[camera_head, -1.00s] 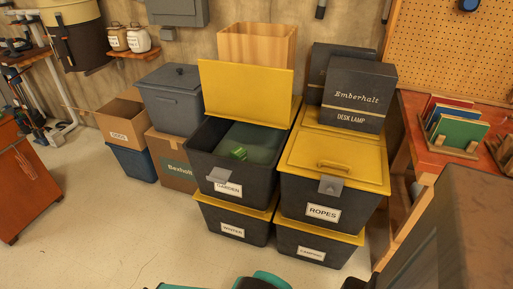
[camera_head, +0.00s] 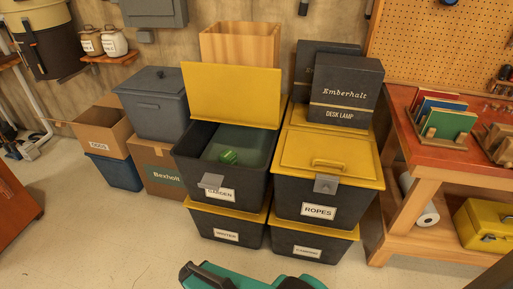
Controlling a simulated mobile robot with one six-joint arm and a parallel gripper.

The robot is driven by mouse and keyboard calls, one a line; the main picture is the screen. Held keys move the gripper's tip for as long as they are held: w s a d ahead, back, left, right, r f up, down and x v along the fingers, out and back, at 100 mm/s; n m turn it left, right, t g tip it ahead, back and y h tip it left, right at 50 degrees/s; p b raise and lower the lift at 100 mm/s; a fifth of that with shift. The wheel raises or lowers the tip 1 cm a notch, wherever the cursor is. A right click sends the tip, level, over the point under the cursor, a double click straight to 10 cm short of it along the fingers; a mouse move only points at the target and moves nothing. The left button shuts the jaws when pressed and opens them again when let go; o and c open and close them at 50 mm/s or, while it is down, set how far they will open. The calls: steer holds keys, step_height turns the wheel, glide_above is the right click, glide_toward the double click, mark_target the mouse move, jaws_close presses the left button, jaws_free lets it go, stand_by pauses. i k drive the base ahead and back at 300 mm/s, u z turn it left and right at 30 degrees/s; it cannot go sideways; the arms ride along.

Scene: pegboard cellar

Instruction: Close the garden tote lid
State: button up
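The garden tote (camera_head: 190,168) is a dark grey bin with a white GARDEN label (camera_head: 220,195), standing on the WINTER tote (camera_head: 226,226). Its yellow lid (camera_head: 231,95) stands open, nearly upright along the back edge. A grey latch (camera_head: 210,181) sits at the front rim. Inside are a dark green thing (camera_head: 250,146) and a small bright green item (camera_head: 228,157). My gripper is not in view. A teal and black part, probably mine, shows at the bottom edge, well in front of the totes and apart from them.
The ROPES tote (camera_head: 325,193), lid shut, stands close on the right, with the desk lamp box (camera_head: 345,97) behind. A grey lidded bin (camera_head: 152,108) and cardboard box (camera_head: 158,172) stand left. A workbench (camera_head: 425,152) is at right. The floor (camera_head: 110,235) at front left is clear.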

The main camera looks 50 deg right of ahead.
mark_target(240, 95)
steer(key=u, duration=0.75)
steer(key=k, duration=0.1)
steer(key=z, duration=2.1)
steer(key=k, duration=0.9)
steer(key=u, duration=0.1)
steer(key=i, duration=0.7)
steer(key=u, duration=0.05)
